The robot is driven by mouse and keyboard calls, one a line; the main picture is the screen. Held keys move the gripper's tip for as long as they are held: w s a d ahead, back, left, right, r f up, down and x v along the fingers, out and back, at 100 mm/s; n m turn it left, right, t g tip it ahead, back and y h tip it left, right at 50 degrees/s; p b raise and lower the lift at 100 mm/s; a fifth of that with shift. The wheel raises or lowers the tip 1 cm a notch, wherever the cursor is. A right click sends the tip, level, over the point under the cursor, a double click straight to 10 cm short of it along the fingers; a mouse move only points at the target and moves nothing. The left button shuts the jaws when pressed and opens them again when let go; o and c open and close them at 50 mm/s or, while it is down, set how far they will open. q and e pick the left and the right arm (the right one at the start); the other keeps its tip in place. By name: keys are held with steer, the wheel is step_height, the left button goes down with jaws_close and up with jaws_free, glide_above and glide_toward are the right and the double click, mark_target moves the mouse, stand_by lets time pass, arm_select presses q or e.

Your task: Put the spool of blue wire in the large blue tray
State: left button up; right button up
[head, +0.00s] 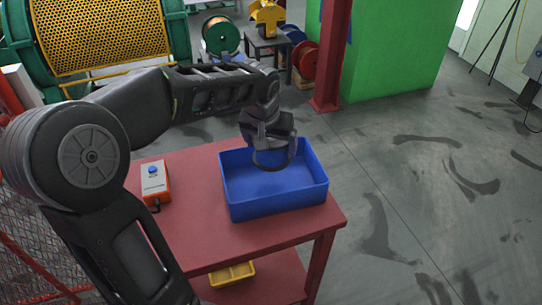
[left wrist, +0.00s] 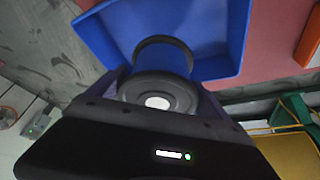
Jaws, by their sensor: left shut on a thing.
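The large blue tray (head: 275,196) stands on the red table in the head view. Its blue wall also shows in the left wrist view (left wrist: 112,40). My left gripper (head: 268,143) is over the back part of the tray, pointing down. It is shut on the spool of blue wire (left wrist: 163,62), which has dark flanges and a blue winding between them. In the head view a dark spool flange (head: 275,163) hangs below the gripper, at about the height of the tray's rim. I cannot tell whether the spool touches the tray. My right gripper is not in view.
On the red table (head: 190,215), an orange control box (head: 154,181) with a blue button sits left of the tray. A yellow bin (head: 232,274) is on the lower shelf. A red post (head: 331,60) and several spools stand behind. Open floor lies to the right.

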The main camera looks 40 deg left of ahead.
arm_select(q)
steer(key=shift+s+d+r, duration=0.2)
glide_above(271, 186)
steer(key=shift+w+f, duration=0.15)
steer(key=shift+f, duration=3.05)
steer(key=shift+f, duration=1.85)
steer(key=shift+f, duration=0.15)
steer(key=o, duration=1.8)
